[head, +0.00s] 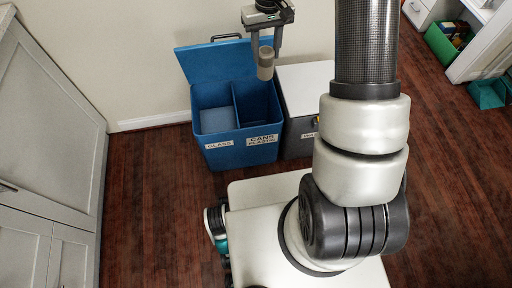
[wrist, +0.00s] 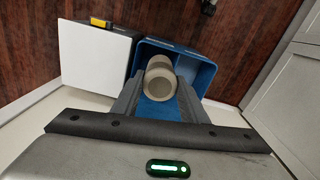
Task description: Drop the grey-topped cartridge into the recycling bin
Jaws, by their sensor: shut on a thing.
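The cartridge (head: 265,64) is a small beige-grey cylinder with a greyer end. My gripper (head: 265,47) is shut on it and holds it up in the air, pointing down. The blue recycling bin (head: 244,157) stands on the floor against the wall with its lid raised. It has two compartments, labelled GLASS on the left and CANS PLASTIC on the right. In the head view the cartridge appears above the back of the right compartment.
A dark grey bin with a white top (head: 305,85) stands close against the blue bin's right side. Grey cabinets (head: 45,130) line the left. A green crate (head: 446,45) and a teal dustpan-like object (head: 486,94) are at the far right. Wooden floor lies open between.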

